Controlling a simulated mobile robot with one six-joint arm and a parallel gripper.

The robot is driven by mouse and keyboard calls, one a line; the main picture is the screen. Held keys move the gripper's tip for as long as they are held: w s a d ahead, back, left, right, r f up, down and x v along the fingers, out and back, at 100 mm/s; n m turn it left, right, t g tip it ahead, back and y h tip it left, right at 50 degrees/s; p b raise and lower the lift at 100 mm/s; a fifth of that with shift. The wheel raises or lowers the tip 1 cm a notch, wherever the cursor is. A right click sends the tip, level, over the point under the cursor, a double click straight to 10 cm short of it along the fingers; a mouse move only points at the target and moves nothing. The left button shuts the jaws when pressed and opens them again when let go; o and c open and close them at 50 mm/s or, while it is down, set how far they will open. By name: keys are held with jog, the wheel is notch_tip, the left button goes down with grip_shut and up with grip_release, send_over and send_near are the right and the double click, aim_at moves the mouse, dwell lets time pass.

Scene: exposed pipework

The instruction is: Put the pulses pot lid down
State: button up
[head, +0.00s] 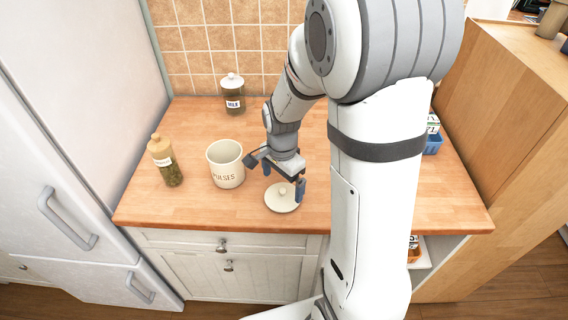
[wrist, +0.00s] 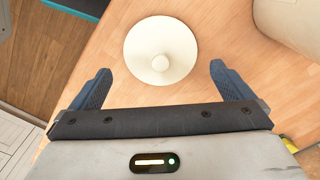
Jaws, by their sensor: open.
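The pulses pot lid (head: 282,198) is a cream disc with a round knob. It lies flat, knob up, on the wooden counter, to the right of the pot and near the front edge. The cream pulses pot (head: 226,164) stands upright with its top open. My gripper (head: 284,182) is over the lid, its fingers apart. In the wrist view the lid (wrist: 160,50) shows whole beyond the open fingers of my gripper (wrist: 157,82), with nothing held between them. Part of the pot (wrist: 290,22) shows at the upper right there.
A jar with a wooden stopper (head: 165,162) stands left of the pot. A blue container (head: 433,143) is at the right, partly behind my arm. The counter's front left is clear.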

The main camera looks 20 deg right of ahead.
aim_at(283, 189)
notch_tip(283, 189, up, 7)
jog(key=s+r+n+t, duration=0.1)
jog(key=s+r+n, duration=0.3)
jog(key=s+n, duration=0.2)
jog(key=s+r+n+t, duration=0.2)
jog(key=s+r+n, duration=0.1)
jog(key=s+n, duration=0.3)
jog(key=shift+s+d+r+n, duration=0.3)
jog(key=shift+s+r, duration=0.1)
jog(key=shift+s, duration=0.8)
